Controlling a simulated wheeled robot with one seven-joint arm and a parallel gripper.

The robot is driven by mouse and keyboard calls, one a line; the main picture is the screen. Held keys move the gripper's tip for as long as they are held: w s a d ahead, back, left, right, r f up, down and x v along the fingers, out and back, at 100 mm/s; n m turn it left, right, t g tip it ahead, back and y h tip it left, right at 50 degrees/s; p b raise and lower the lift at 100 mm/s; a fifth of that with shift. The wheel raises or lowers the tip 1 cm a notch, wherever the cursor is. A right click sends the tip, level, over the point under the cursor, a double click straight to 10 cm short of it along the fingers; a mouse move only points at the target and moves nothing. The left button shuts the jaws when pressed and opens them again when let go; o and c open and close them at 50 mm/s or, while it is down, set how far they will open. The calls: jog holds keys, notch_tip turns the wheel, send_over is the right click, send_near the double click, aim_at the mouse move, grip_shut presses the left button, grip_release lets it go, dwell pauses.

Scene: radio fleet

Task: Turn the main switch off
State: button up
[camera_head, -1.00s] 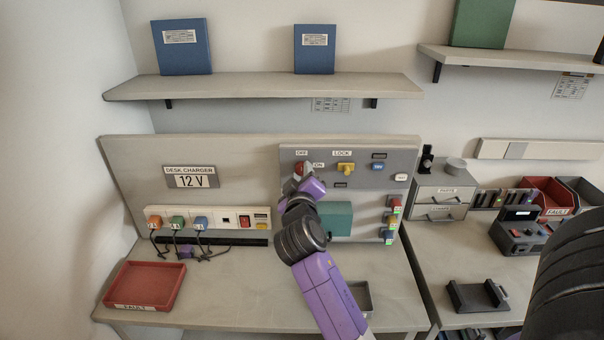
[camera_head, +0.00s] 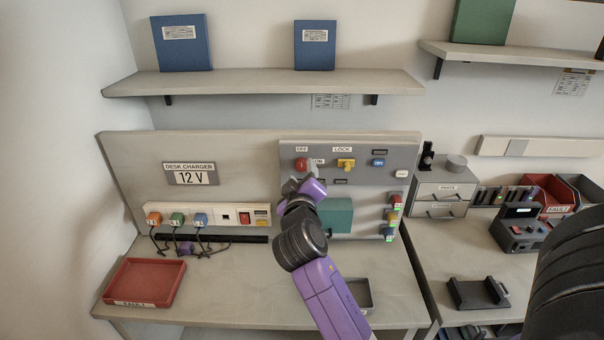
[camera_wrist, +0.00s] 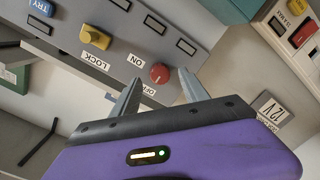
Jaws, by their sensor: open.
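The main switch is a red round knob (camera_head: 301,164) on the grey upper panel, with an OFF label above it and an ON label to its right. In the wrist view the red knob (camera_wrist: 159,73) shows between my two finger tips in the picture, just beyond them. My gripper (camera_head: 302,181) is open and empty, slightly below the knob and apart from it as far as I can see. Its fingers also show in the wrist view (camera_wrist: 158,82). I cannot tell which way the knob's pointer faces.
A yellow LOCK knob (camera_head: 346,164) and a blue button (camera_head: 378,163) sit right of the red knob. A teal box (camera_head: 336,217) is below. A socket strip (camera_head: 207,218) with coloured plugs is at left. A red tray (camera_head: 145,284) lies on the bench.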

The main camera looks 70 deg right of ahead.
jog(key=b+v, duration=0.1)
jog(key=v, duration=0.4)
jog(key=shift+s+a, duration=0.15)
jog(key=shift+a, duration=0.15)
